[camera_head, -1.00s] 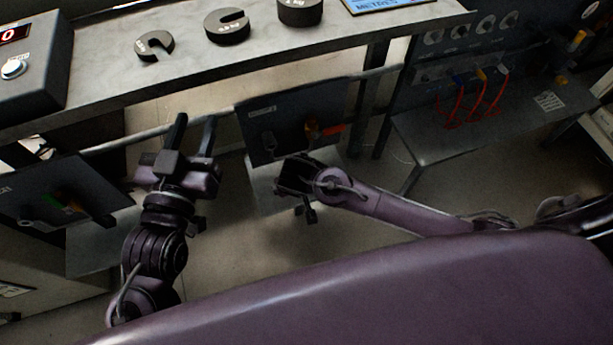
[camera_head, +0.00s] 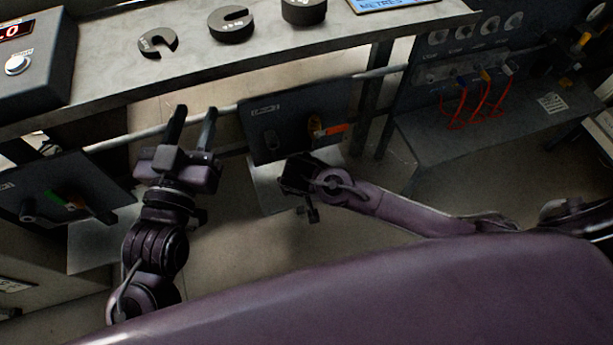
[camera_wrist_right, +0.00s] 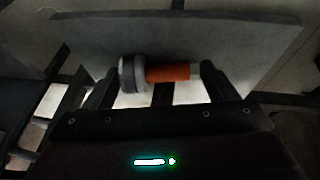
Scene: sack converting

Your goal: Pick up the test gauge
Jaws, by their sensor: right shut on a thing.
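An orange-handled piece with a grey round end, which looks like the test gauge (camera_wrist_right: 168,73), lies crosswise between the fingers of my right gripper (camera_wrist_right: 158,78) in the right wrist view. The gripper is shut on it, one finger at each end. The right fingers are mostly hidden there behind the wrist. My left gripper (camera_head: 191,125) is open and empty, its fingers pointing up towards the bench edge.
A grey bench (camera_head: 110,75) crosses the top, holding slotted weights (camera_head: 231,25) and a box with a red display (camera_head: 30,50). A console with red cables (camera_head: 470,105) stands at right. A rail runs below the bench.

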